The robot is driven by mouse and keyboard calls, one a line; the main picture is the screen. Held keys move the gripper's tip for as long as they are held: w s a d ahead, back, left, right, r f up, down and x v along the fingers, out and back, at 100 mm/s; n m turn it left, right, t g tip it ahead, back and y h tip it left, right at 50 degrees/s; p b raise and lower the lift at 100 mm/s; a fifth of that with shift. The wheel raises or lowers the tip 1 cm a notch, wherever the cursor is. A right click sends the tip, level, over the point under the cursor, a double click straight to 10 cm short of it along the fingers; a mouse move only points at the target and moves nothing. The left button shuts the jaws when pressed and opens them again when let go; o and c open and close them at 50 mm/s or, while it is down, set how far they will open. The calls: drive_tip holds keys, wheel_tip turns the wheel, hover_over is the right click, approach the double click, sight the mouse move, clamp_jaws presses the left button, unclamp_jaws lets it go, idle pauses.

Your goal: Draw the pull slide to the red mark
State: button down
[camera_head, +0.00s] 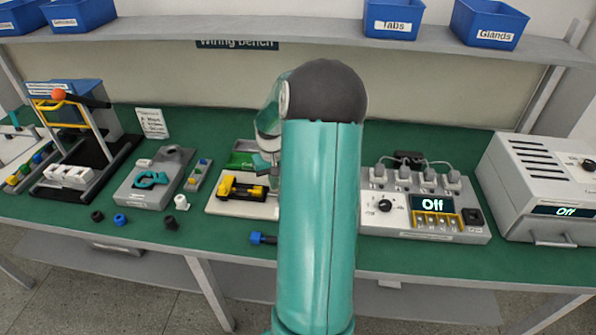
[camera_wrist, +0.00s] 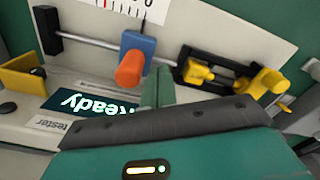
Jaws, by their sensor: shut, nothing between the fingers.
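In the wrist view the pull slide (camera_wrist: 138,48) is a blue block with an orange knob (camera_wrist: 130,70), sitting on a metal rail. A white scale (camera_wrist: 125,10) lies behind it at the top edge. The red mark (camera_wrist: 103,3) on the scale is left of the slide, partly cut off by the frame. My gripper (camera_wrist: 157,88) is shut and empty, just right of and below the orange knob. I cannot tell whether they touch. In the head view my arm hides the slide and the scale. My gripper (camera_head: 266,160) is partly hidden there.
The yellow clamp (camera_wrist: 200,72) sits right of the slide. A black end block (camera_wrist: 47,30) is at the rail's left end. A display (camera_wrist: 90,103) reads "Ready". In the head view a charger-like unit (camera_head: 440,237) reads "Off" right of my arm, and a fixture (camera_head: 150,185) stands left.

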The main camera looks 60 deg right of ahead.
drive_tip(key=shift+f, duration=0.6)
drive_tip(key=shift+s+d, duration=0.4)
drive_tip(key=shift+s, duration=0.45)
drive_tip(key=shift+s+d, duration=0.35)
drive_tip(key=shift+s, duration=0.55)
drive_tip(key=shift+s+d, duration=0.4)
drive_tip(key=shift+s, duration=0.45)
idle(0.3)
drive_tip(key=shift+w, duration=0.1)
drive_tip(key=shift+w+a, duration=0.35)
drive_tip(key=shift+w, duration=0.35)
drive_tip(key=shift+r, duration=4.05)
